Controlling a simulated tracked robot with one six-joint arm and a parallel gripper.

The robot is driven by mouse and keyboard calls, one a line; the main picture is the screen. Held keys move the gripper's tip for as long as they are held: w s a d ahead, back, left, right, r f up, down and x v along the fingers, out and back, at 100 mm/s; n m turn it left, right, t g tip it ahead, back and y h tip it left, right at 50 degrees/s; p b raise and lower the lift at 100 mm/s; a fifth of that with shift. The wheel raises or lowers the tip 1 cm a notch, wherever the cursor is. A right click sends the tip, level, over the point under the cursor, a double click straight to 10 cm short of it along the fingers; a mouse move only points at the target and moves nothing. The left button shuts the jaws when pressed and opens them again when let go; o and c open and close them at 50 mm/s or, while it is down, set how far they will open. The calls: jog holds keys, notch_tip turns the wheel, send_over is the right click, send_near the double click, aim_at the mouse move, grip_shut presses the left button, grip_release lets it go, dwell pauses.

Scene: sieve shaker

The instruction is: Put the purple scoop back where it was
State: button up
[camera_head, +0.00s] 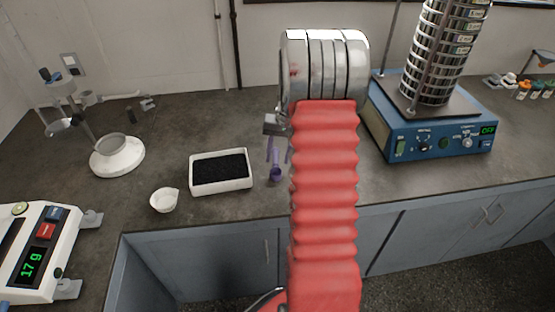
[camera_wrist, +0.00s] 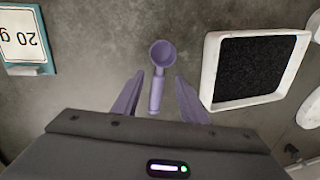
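The purple scoop (camera_head: 276,172) lies on the grey bench, just right of the white tray of black grains in the head view. In the wrist view the scoop (camera_wrist: 162,53) has its bowl away from my gripper and its handle toward it. My gripper (camera_wrist: 156,82) is open, with one purple finger on each side of the scoop's handle and visible gaps between. In the head view my gripper (camera_head: 278,152) is small and partly hidden by my red arm. I cannot tell how high the fingers are above the bench.
A white tray (camera_head: 221,188) of black grains and a small white cup (camera_head: 164,200) stand left of the scoop. A scale (camera_head: 38,250) reads 17 g at far left. A blue sieve shaker (camera_head: 430,137) stands right. A "20 g" sign (camera_wrist: 22,38) shows in the wrist view.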

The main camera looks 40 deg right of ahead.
notch_tip(320, 180, up, 11)
jog(key=s+d, duration=0.1)
jog(key=shift+d, duration=0.2)
dwell(0.6)
jog(key=s+a+r+n+t, duration=0.1)
jog(key=s+a, duration=0.4)
jog(key=a, duration=0.6)
jog(key=s+a+r+n+t+h, duration=0.1)
jog(key=s+a+r+n, duration=0.3)
jog(key=a, duration=0.8)
jog(key=s+a+r+n+t, duration=0.2)
jog(key=s+a+r, duration=0.3)
jog(key=s+a, duration=0.3)
jog(key=a+n, duration=0.1)
jog(key=a, duration=0.3)
jog(key=shift+s+a, duration=0.2)
jog(key=shift+a, duration=0.05)
